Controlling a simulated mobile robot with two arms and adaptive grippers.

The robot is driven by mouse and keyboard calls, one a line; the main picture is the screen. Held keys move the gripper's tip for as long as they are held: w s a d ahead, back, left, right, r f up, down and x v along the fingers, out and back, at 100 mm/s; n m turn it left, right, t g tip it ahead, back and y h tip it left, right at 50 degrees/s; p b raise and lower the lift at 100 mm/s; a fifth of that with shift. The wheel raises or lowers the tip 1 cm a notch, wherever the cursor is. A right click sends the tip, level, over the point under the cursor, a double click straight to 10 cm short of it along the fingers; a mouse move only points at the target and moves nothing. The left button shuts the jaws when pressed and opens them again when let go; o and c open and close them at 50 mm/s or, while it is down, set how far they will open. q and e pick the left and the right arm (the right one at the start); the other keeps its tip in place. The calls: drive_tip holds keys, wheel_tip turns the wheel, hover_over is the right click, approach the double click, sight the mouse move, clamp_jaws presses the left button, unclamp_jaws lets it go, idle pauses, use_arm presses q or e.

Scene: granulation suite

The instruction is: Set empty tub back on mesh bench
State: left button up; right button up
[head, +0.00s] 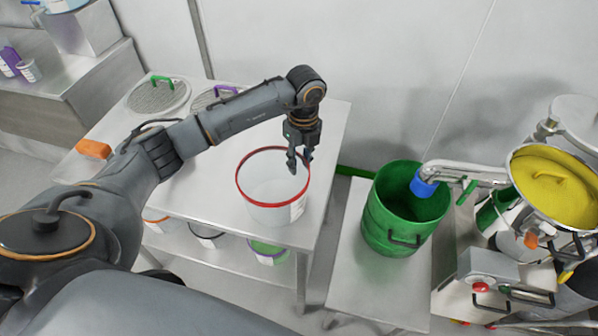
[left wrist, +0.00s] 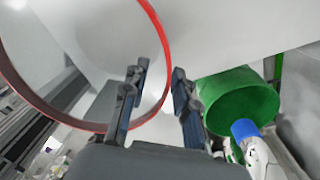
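The empty tub (head: 270,212), white with a red rim, stands upright on the mesh bench (head: 329,125), near its right end. Its rim also shows large in the left wrist view (left wrist: 157,42). My left gripper (head: 299,163) points down at the right side of the tub's rim. In the left wrist view its two fingers (left wrist: 158,95) are apart, with the red rim running between them and a gap visible on both sides. It is not closed on the tub. My right gripper is out of view.
Two round mesh screens, one with a green handle (head: 162,82) and one with a purple handle (head: 226,91), lie at the bench's back. An orange-handled item (head: 94,149) is at left. A green drum (head: 393,226) stands right, under a blue-tipped pipe (head: 424,184). Tubs sit on the lower shelf.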

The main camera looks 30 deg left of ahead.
use_arm(q)
wheel_tip(320, 180, up, 8)
drive_tip(key=b, duration=0.1)
drive_tip(key=shift+w+d+b, duration=0.15)
drive_tip(key=shift+b, duration=0.25)
